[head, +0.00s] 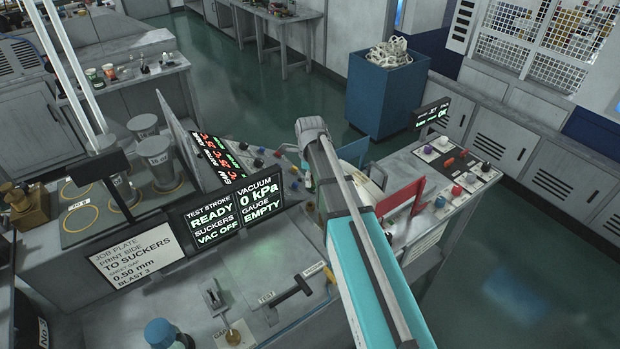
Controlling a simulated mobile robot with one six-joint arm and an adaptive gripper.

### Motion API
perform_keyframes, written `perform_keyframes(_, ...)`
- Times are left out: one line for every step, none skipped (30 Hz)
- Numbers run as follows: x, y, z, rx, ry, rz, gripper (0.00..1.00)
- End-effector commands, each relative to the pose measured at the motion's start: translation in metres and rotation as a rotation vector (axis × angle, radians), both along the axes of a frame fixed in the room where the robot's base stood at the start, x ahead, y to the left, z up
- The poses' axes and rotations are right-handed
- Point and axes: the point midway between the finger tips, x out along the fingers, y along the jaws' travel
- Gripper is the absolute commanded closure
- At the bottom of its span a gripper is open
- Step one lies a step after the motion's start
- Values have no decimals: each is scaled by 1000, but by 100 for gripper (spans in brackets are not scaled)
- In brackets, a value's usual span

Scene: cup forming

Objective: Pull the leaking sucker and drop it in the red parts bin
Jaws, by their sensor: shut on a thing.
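My arm crosses the middle of the head view from the lower right up to a grey joint at the centre. My gripper is not seen; the arm's links cover the bench behind them, and whatever it holds is hidden. I cannot pick out the leaking sucker. A red upright shape (401,198) stands on the bench just right of my arm; it may be a wall of the red parts bin, but its inside is hidden. The station display (213,216) reads test stroke ready, suckers vac off, vacuum 0 kPa, gauge empty.
A sign (136,247) reads "print side to suckers". A blue-capped container (160,333) and a black T-shaped handle (292,289) are at the front. A control panel (457,166) with coloured knobs is right. A blue bin (375,100) stands behind on open green floor.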

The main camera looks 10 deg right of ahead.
Motion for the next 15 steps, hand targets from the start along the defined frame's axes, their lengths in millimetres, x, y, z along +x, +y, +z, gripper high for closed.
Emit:
perform_keyframes(0, 0, 4, 0, 0, 0, 100)
perform_keyframes(0, 0, 5, 0, 0, 0, 100)
perform_keyframes(0, 0, 6, 0, 0, 0, 100)
perform_keyframes(0, 0, 8, 0, 0, 0, 100)
perform_keyframes(0, 0, 9, 0, 0, 0, 100)
perform_keyframes(0, 0, 10, 0, 0, 0, 100)
perform_keyframes(0, 0, 11, 0, 0, 0, 100)
perform_keyframes(0, 0, 12, 0, 0, 0, 100)
perform_keyframes(0, 0, 13, 0, 0, 0, 100)
perform_keyframes(0, 0, 15, 0, 0, 0, 100)
perform_keyframes(0, 0, 16, 0, 0, 0, 100)
perform_keyframes(0, 0, 17, 0, 0, 0, 100)
perform_keyframes(0, 0, 18, 0, 0, 0, 100)
perform_keyframes(0, 0, 19, 0, 0, 0, 100)
perform_keyframes(0, 0, 20, 0, 0, 0, 100)
